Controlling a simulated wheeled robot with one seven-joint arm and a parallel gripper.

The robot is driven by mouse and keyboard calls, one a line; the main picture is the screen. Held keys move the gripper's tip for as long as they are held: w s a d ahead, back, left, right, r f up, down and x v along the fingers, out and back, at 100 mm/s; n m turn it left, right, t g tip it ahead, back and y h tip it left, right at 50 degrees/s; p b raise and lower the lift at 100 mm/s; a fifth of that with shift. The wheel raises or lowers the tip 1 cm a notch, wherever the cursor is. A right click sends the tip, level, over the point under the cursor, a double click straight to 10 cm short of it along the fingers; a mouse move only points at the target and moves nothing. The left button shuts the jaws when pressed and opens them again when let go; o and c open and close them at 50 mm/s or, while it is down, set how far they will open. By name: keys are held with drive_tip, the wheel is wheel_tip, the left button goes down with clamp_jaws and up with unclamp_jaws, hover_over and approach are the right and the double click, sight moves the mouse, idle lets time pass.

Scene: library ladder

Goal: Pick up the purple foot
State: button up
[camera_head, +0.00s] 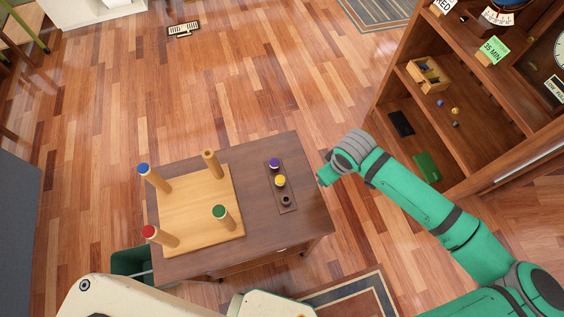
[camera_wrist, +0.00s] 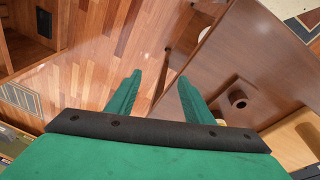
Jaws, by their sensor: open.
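The purple foot (camera_head: 274,163) sits at the far end of a small dark rack (camera_head: 271,178) on the brown table. A yellow foot (camera_head: 280,181) sits beside it, and the near socket of the rack is empty. My gripper (camera_head: 323,177) is just right of the table's right edge, to the right of the purple foot and apart from it. In the wrist view my gripper (camera_wrist: 158,95) is open, with nothing visible between its fingers. That view shows a rack hole (camera_wrist: 238,99), but I cannot make out the purple foot there.
A light wood board (camera_head: 200,212) with upright legs stands on the left of the table (camera_head: 306,190). Three legs have blue, red and green ends; the far right leg (camera_head: 211,164) has a bare end. A brown shelf unit (camera_head: 470,95) stands at the right. Open floor lies beyond the table.

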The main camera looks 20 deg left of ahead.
drive_tip(key=w+a+r+n+g, duration=0.15)
drive_tip(key=a+r, duration=0.35)
drive_tip(key=a, duration=0.6)
wheel_tip(320, 180, up, 5)
drive_tip(key=n, duration=0.2)
hover_over(274, 162)
drive_tip(key=shift+g+h, duration=0.35)
drive_tip(key=shift+h, duration=0.05)
drive_tip(key=f, duration=0.5)
drive_tip(key=shift+s+a, duration=0.15)
drive_tip(key=shift+a, duration=0.15)
drive_tip(key=shift+d+f, duration=0.2)
drive_tip(key=shift+f, duration=1.1)
drive_tip(key=shift+d+f, duration=0.15)
drive_tip(key=shift+f, duration=1.15)
drive_tip(key=c, duration=1.1)
